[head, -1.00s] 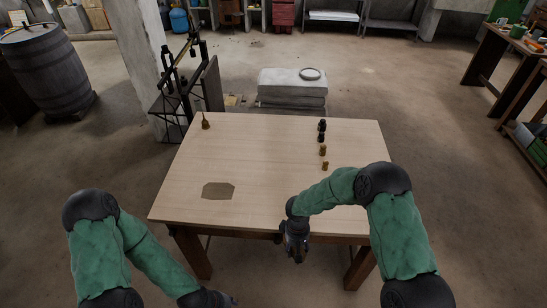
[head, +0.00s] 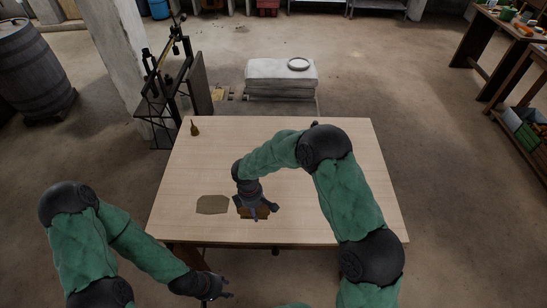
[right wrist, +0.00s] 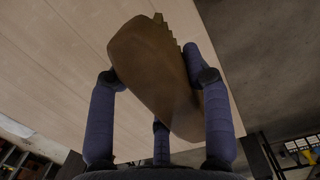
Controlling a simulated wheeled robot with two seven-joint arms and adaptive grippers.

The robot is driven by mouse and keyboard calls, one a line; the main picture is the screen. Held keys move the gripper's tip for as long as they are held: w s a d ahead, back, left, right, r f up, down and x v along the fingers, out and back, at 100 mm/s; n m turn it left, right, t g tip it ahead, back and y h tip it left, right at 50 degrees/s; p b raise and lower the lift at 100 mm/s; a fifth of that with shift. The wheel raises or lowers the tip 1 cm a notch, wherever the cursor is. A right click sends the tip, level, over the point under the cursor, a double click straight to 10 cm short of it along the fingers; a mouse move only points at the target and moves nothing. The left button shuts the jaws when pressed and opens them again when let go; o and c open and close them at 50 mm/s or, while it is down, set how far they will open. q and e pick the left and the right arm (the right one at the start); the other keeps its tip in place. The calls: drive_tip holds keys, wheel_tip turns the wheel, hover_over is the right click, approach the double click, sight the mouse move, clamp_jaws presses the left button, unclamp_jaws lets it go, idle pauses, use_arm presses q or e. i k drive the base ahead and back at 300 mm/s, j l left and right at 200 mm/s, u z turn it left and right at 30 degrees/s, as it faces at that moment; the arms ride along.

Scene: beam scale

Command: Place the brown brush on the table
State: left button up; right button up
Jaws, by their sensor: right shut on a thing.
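The brown brush (head: 249,214) is over the front middle of the wooden table (head: 345,220) in the head view, partly covered by my right gripper (head: 264,207). In the right wrist view the brush (right wrist: 155,65) fills the space between the dark fingers of that gripper (right wrist: 158,82), which is shut on it. One edge of the brush looks ridged. I cannot tell whether the brush touches the table top. My left gripper (head: 227,286) is empty and seems open, low in front of the table's front edge.
A flat grey-brown patch (head: 212,204) lies just left of the brush. A small brass piece (head: 195,129) stands at the back left corner. The beam scale (head: 165,85) is beyond that corner. The middle left is clear.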

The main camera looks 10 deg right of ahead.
sight(269, 177)
drive_tip(key=i, duration=1.1)
